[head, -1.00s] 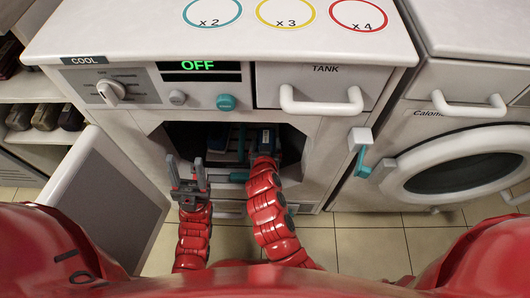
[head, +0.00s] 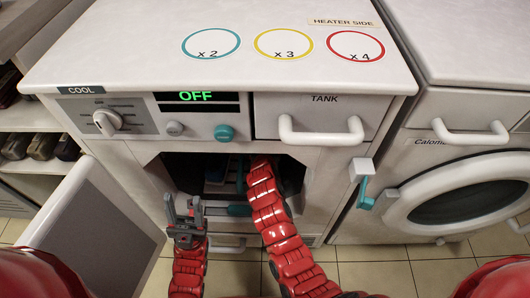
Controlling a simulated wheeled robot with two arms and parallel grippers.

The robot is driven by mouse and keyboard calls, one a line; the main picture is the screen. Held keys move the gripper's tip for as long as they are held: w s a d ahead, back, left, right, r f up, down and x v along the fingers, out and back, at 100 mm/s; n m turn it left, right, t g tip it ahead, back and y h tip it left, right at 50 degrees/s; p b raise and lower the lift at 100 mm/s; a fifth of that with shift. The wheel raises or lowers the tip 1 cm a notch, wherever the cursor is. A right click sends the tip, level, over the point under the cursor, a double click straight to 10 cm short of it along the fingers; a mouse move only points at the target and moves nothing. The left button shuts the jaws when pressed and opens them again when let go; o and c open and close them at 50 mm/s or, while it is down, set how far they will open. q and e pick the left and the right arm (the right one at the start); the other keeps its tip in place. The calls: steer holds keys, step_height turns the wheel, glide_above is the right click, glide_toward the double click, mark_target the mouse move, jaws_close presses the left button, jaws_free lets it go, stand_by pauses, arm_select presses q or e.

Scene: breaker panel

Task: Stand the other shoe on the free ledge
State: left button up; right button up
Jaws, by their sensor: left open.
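A white machine with an open front cavity (head: 172,180) stands before me. Inside the dark cavity, a blue item (head: 219,172) shows partly; I cannot tell whether it is a shoe. A teal bar (head: 238,210) lies low at the opening. My left gripper (head: 184,207) is open and empty, fingers up, just in front of the opening's left side. My right arm reaches into the cavity, and its gripper is hidden inside. No ledge can be made out clearly.
The cavity's door (head: 95,222) hangs open at the left. Dark shoe-like items (head: 42,146) sit on a shelf (head: 30,169) at far left. A teal lever (head: 364,192) sticks out right of the opening, beside a round-doored washer (head: 470,196).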

steer(key=shift+w, duration=0.15)
steer(key=shift+f+b, duration=0.65)
steer(key=shift+b, duration=0.05)
steer(key=o, duration=1.3)
